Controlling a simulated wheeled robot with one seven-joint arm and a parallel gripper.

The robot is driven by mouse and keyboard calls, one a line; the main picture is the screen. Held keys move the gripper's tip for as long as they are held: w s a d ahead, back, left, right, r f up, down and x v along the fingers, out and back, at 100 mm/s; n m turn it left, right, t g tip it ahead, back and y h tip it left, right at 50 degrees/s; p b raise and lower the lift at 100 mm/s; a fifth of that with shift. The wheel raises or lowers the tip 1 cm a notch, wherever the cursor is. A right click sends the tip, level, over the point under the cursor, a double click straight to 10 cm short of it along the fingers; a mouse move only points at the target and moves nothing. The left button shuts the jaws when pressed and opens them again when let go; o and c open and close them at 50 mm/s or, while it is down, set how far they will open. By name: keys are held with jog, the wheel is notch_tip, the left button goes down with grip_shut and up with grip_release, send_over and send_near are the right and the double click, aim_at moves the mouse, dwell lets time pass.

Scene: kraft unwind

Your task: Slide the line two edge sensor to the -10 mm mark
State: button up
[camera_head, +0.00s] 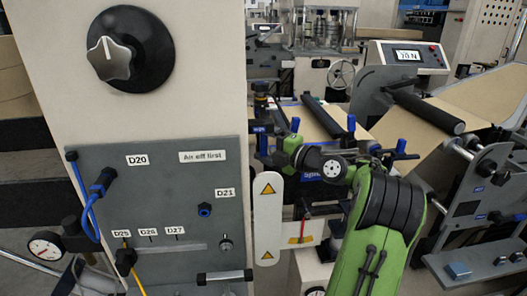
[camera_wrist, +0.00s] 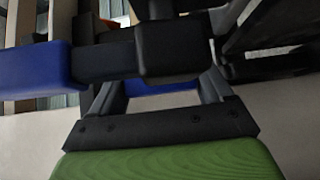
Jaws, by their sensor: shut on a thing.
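In the wrist view, my gripper (camera_wrist: 160,88) is shut on a black block with a blue end (camera_wrist: 35,66), which crosses in front of the fingers. I take this to be part of the edge sensor; the fingertips are partly hidden. Blue-topped posts (camera_head: 295,125) stand around there, and I cannot tell which one belongs to the held part. No -10 mm mark is readable in either view.
A white plate with warning triangles (camera_head: 267,220) is beside my arm. Rollers (camera_head: 425,107), brown web (camera_head: 470,95) and a display console (camera_head: 406,56) lie to the right.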

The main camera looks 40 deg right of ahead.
jog(key=o, duration=1.1)
jog(key=s+d, duration=0.1)
jog(key=s, duration=0.4)
jog(key=s+d, duration=0.1)
jog(key=s, duration=0.4)
jog(key=s+d, duration=0.1)
jog(key=s, duration=0.4)
jog(key=shift+s, duration=0.25)
